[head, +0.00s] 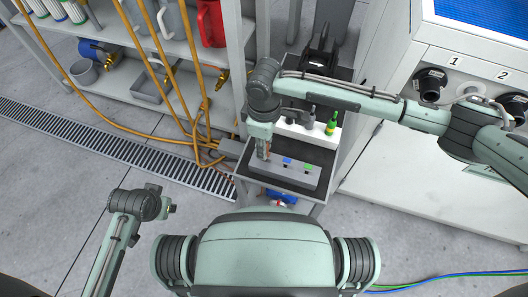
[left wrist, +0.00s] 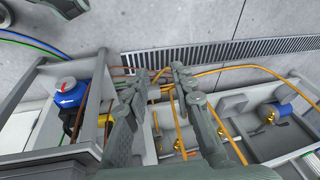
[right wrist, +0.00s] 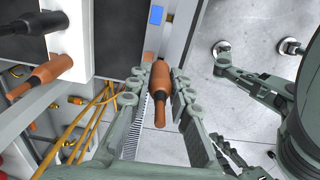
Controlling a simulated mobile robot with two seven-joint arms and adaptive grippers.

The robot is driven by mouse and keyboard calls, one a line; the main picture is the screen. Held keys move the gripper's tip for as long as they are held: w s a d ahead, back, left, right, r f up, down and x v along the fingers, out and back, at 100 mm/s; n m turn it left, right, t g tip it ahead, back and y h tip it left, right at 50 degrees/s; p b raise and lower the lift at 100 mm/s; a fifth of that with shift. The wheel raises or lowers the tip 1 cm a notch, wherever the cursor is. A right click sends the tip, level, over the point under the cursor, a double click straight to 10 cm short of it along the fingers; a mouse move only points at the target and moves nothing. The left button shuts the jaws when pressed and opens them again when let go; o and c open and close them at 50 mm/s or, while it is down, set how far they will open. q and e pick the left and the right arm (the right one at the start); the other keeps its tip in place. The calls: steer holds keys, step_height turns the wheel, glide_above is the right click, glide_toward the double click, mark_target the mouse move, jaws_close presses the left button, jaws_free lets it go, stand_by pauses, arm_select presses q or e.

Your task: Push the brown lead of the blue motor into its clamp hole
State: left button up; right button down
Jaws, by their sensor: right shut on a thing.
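My right gripper (right wrist: 164,95) is shut on the brown lead (right wrist: 159,82), a brown plug handle between its fingers. In the head view, my right gripper (head: 264,152) points down at the left end of the grey clamp block (head: 297,177), which has a blue and a green mark on top. The clamp block also shows in the right wrist view (right wrist: 180,35). Whether the lead's tip is in the hole is hidden. The blue motor (left wrist: 69,96) stands on the cart's lower shelf. My left gripper (left wrist: 160,75) is open and empty, away from the cart.
A white rack (right wrist: 76,42) beside the block holds several other plugs, including a green plug (head: 331,124). The washer (head: 400,160) stands to the right. A shelf (head: 150,88) and orange hoses (head: 197,70) are to the left. Floor around my left gripper is clear.

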steer(key=shift+r, duration=0.3)
steer(key=shift+r+p, duration=0.25)
steer(key=shift+p, duration=0.3)
steer(key=shift+r+p, duration=0.3)
steer(key=shift+p, duration=0.05)
arm_select(q)
steer(key=shift+s+f, duration=0.15)
steer(key=shift+f, duration=1.25)
steer(key=shift+s+f, duration=0.15)
steer(key=shift+f, duration=1.2)
arm_select(e)
steer(key=shift+r, duration=0.2)
steer(key=shift+r+p, duration=0.35)
steer(key=shift+p, duration=0.3)
arm_select(q)
steer(key=f, duration=0.1)
steer(key=s+f, duration=0.1)
steer(key=shift+s+f, duration=0.3)
